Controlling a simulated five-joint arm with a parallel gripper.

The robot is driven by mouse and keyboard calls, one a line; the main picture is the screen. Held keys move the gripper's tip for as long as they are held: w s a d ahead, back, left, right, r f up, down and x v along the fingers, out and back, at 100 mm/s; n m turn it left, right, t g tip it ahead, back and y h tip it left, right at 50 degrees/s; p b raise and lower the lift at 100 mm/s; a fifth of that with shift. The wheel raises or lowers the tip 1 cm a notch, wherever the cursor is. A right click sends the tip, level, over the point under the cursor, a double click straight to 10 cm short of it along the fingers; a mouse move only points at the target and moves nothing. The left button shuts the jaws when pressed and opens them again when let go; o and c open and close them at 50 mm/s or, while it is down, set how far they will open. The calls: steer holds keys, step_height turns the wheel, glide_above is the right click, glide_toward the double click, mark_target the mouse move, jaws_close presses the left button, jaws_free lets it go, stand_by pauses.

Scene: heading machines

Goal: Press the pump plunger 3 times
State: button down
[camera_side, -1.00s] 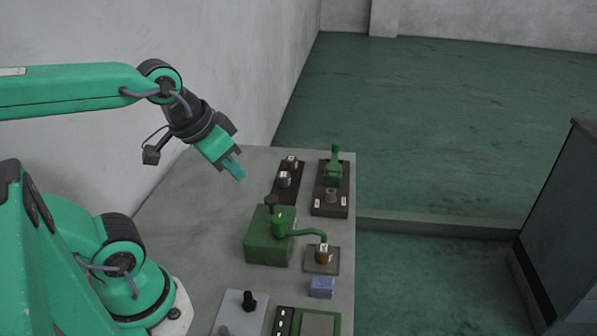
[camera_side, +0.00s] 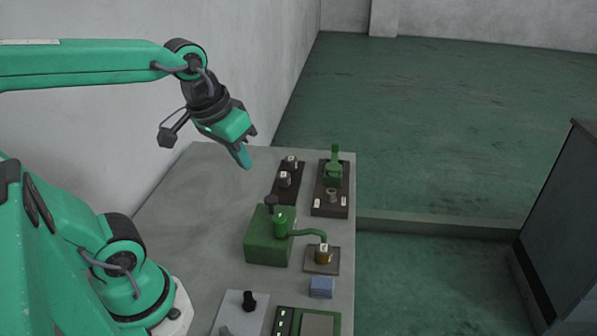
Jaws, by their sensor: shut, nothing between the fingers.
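The pump is a green box (camera_side: 266,246) on the grey bench, with a green upright cylinder and a curved green spout (camera_side: 309,233) on its right. A dark knob (camera_side: 271,201) stands up at its back; it looks like the plunger. The spout ends over a small brass-coloured cup (camera_side: 323,255) on a brown plate. My gripper (camera_side: 244,158) is shut and empty. It is in the air, above and to the left of the pump, with its teal fingers pointing down and slightly right. It touches nothing.
Behind the pump are a dark plate with knobs (camera_side: 286,182) and a dark base with a green lever device (camera_side: 334,172). In front are a blue block (camera_side: 321,288), a grey panel with a black knob (camera_side: 249,301) and a green-framed panel (camera_side: 308,322). The bench's left part is clear.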

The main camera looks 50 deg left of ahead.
mark_target(271, 198)
steer(key=w+a+n+g, duration=0.4)
steer(key=w+a+n, duration=0.1)
steer(key=w, duration=0.4)
steer(key=shift+f+n, duration=0.15)
steer(key=shift+n, duration=0.75)
step_height(271, 198, down, 14)
steer(key=shift+f, duration=0.1)
stand_by(0.5)
